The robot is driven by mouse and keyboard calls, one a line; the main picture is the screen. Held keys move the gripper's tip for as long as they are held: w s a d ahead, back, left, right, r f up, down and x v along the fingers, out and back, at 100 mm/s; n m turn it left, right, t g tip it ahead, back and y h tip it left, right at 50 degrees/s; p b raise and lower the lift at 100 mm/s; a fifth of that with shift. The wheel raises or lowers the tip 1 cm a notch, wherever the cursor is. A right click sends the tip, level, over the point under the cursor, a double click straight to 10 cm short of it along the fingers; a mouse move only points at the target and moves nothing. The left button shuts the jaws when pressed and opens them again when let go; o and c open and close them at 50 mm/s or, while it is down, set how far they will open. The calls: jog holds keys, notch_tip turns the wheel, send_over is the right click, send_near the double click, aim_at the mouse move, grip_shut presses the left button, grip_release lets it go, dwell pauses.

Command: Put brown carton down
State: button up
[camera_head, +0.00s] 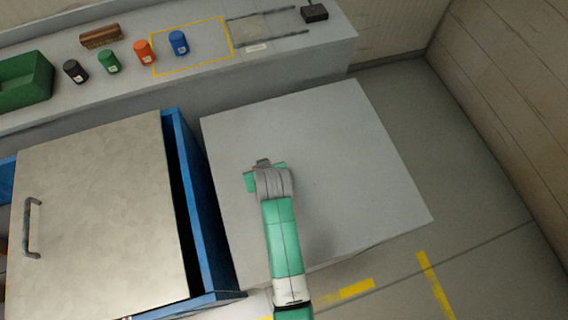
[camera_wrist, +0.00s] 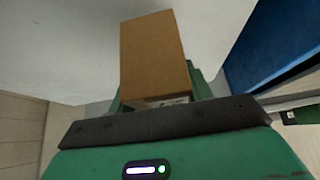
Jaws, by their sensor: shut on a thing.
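The brown carton (camera_wrist: 156,58) is in my gripper (camera_wrist: 160,98) in the wrist view, standing out beyond the green fingers. In the head view my gripper (camera_head: 265,170) is over the left-middle part of a pale grey table top (camera_head: 330,150). The carton is mostly hidden by my wrist there. I cannot tell whether the carton touches the table top.
A blue cabinet with a metal lid (camera_head: 95,215) stands close on the left. The back bench holds a green bin (camera_head: 25,80), a brown block (camera_head: 101,36), several coloured canisters (camera_head: 144,52) and a yellow outlined area (camera_head: 205,62). The table's right side is clear.

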jog(key=w+d, duration=0.1)
jog(key=w+d+b, duration=0.1)
jog(key=w, duration=0.1)
jog(key=w+d, duration=0.1)
jog(key=d, duration=0.1)
jog(key=shift+w+f, duration=0.3)
jog(key=shift+f, duration=0.05)
jog(key=f+b, duration=0.1)
jog(key=f, duration=0.2)
jog(key=shift+w+d+b, duration=0.2)
jog(key=shift+b, duration=0.15)
jog(key=shift+s+a+f, duration=0.1)
jog(key=shift+s+f, duration=0.05)
jog(key=shift+f, duration=0.15)
jog(key=shift+r, duration=0.15)
jog(key=o, duration=1.2)
jog(key=shift+f, duration=0.2)
jog(key=shift+r, duration=0.4)
jog(key=p+v, duration=0.4)
jog(key=v, duration=0.7)
jog(key=shift+s+r, duration=0.2)
